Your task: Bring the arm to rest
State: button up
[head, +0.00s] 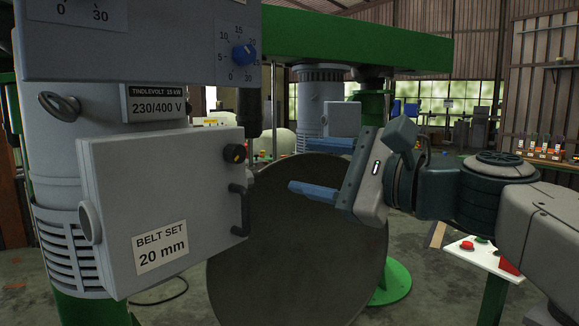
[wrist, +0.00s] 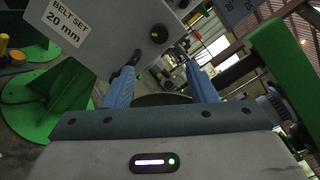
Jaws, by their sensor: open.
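My gripper (head: 318,168) is right of the middle in the head view, with its two blue fingers pointing left and spread apart. Nothing shows between them. The wrist view also shows both fingers (wrist: 160,84), wide apart and empty. My arm comes in from the right edge of the head view. The fingers are to the right of the grey box (head: 160,205) labelled "BELT SET 20 mm" and its dark handle (head: 240,207). In the head view a gap shows between the fingers and the handle.
A green beam (head: 350,42) crosses above. A grey motor (head: 318,100) stands behind.

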jog(key=shift+s+d, duration=0.25)
jog(key=shift+d, duration=0.05)
jog(key=s+d+f+n+g+h+p, duration=0.25)
jog(key=d+f+n+h, duration=0.2)
jog(key=f, duration=0.75)
jog(key=s+d+f+n+g+h+p, duration=0.2)
jog(key=d+f+n+g+h+p, duration=0.3)
jog(key=f, duration=0.7)
jog(key=s+d+f+n+h, duration=0.4)
jog(key=s+d+f+h, duration=0.1)
jog(key=f, duration=0.2)
jog(key=shift+f, duration=0.2)
jog(key=shift+n+t+h, duration=0.25)
